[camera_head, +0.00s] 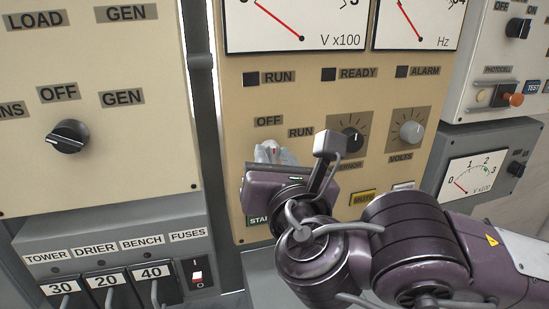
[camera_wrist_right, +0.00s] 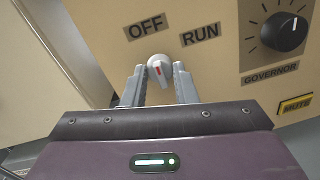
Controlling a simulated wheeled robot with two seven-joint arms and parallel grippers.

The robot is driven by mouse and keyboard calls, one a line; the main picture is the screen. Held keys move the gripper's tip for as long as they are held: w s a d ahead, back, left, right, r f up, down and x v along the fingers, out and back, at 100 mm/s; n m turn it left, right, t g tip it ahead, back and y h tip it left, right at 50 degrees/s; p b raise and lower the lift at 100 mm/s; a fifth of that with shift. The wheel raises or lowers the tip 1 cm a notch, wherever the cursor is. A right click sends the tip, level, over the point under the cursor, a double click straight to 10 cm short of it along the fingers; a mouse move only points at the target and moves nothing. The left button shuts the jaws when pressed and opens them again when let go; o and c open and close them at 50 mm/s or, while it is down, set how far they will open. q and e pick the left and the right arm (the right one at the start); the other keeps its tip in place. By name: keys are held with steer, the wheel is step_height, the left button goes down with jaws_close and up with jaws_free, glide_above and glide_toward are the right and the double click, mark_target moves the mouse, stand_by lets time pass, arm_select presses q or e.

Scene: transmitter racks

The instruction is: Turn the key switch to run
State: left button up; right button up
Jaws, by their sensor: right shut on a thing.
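The key switch (camera_wrist_right: 160,70) is a small light grey knob with a red mark, on the tan panel below the OFF label (camera_wrist_right: 145,27) and the RUN label (camera_wrist_right: 201,36). In the wrist view the red mark stands close to upright; I cannot tell exactly which label it points to. My right gripper (camera_wrist_right: 160,82) has one finger on each side of the knob and is shut on it. In the head view the right gripper (camera_head: 274,152) covers most of the switch. My left gripper is not in view.
The governor knob (camera_head: 350,139) and the volts knob (camera_head: 411,132) sit right of the switch. The yellow MUTE label (camera_head: 362,198) is close beside my right wrist. A cream panel with a black selector (camera_head: 68,137) and a grey fuse box (camera_head: 115,262) stand at left.

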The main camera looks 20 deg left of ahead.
steer(key=shift+f+m, duration=0.1)
steer(key=shift+m, duration=0.3)
steer(key=shift+m+b, duration=0.4)
steer(key=shift+m, duration=0.3)
steer(key=shift+m+g+b, duration=0.3)
steer(key=shift+m, duration=0.9)
steer(key=m, duration=0.3)
steer(key=shift+b, duration=0.3)
steer(key=shift+m, duration=2)
steer(key=o, duration=1)
